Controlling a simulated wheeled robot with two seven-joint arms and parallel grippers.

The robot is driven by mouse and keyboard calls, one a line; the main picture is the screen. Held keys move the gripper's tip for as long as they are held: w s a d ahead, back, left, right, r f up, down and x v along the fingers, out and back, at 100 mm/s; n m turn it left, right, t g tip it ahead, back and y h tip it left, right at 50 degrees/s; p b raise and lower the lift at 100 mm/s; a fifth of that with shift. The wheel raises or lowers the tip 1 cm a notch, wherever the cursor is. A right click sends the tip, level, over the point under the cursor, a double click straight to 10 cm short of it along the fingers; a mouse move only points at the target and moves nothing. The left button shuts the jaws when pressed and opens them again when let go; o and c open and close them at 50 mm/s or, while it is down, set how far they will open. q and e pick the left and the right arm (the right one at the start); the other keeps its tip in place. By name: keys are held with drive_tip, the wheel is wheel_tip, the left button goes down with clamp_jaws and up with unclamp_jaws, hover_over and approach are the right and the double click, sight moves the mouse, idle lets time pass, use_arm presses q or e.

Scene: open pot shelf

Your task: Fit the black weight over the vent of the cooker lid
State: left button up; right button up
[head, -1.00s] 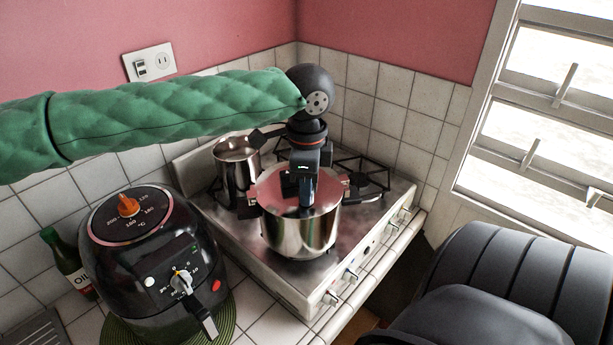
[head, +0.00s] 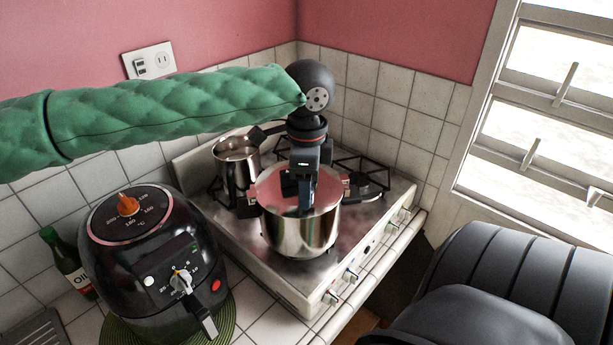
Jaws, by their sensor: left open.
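The steel pressure cooker (head: 300,237) stands on the front of the stove, with its shiny lid (head: 268,190) on top and dark side handles. My left gripper (head: 304,202) points down over the middle of the lid. It is open, with its fingers at or just above the lid; contact is not clear. The gripper hides the vent. I cannot make out the black weight apart from the dark gripper parts at the lid's middle. My right gripper is not in view.
A steel saucepan (head: 237,168) stands behind on the stove (head: 350,240). A black air fryer (head: 150,260) sits on a green mat at left, with an oil bottle (head: 70,262) beside it. Tiled walls close off the back; a window is at right.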

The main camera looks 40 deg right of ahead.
use_arm(q)
wheel_tip(320, 180, up, 6)
drive_tip(key=shift+f+b, duration=0.1)
drive_tip(key=shift+b, duration=1.1)
drive_tip(key=shift+r, duration=0.75)
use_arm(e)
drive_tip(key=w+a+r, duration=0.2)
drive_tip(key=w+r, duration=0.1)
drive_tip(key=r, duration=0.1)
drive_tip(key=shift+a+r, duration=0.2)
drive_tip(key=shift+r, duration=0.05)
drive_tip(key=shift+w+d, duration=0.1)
